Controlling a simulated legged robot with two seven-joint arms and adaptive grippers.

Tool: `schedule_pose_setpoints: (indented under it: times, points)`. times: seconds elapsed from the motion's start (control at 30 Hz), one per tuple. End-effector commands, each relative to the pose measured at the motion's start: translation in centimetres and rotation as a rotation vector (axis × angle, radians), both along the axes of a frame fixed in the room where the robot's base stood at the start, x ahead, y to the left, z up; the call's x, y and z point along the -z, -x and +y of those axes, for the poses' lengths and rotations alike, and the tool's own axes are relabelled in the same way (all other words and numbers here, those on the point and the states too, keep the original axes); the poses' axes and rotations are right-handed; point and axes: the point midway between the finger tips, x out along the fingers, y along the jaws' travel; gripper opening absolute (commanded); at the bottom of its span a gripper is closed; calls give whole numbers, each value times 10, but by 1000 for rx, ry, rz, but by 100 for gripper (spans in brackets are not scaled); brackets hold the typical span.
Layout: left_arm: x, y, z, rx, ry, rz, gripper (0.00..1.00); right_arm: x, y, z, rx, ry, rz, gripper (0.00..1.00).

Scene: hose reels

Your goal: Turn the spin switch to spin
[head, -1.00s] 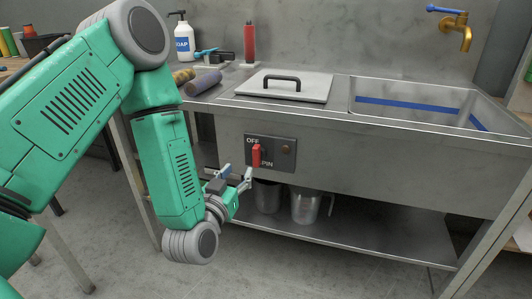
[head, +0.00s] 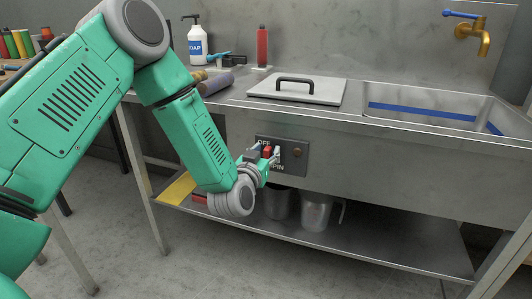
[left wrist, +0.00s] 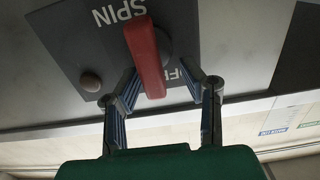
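The spin switch is a red handle (head: 267,150) on a dark panel (head: 299,143) on the front of the steel sink unit. The panel reads OFF at the top and SPIN at the bottom, partly hidden by my gripper. My left gripper (head: 266,156) is at the panel, around the handle. In the left wrist view the red handle (left wrist: 146,58) lies between the two spread fingers (left wrist: 162,85), with a gap to the right finger. Whether the left finger touches it I cannot tell. A round brown knob (left wrist: 91,81) is beside it. My right gripper is not in view.
The steel counter above holds a lid with a black handle (head: 296,90), a sink basin (head: 430,103), a soap bottle (head: 197,42) and a red bottle (head: 262,46). Metal jugs (head: 316,212) stand on the lower shelf (head: 380,250), below the panel.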

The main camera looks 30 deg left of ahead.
Motion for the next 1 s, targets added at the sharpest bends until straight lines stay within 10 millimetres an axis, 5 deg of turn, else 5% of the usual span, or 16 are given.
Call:
schedule_pose_setpoints:
  times: [0.03,0.1,0.13,0.57,1.0]
  points:
    - [-1,0,-1,1,-1,-1,26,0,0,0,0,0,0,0]
    - [-1,0,-1,1,0,0,1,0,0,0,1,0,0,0]
    - [0,0,-1,2,0,0,0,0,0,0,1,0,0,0]
    - [4,2,1,5,45,-1,0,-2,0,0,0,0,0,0]
    - [9,5,10,-1,361,-67,0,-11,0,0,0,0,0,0]
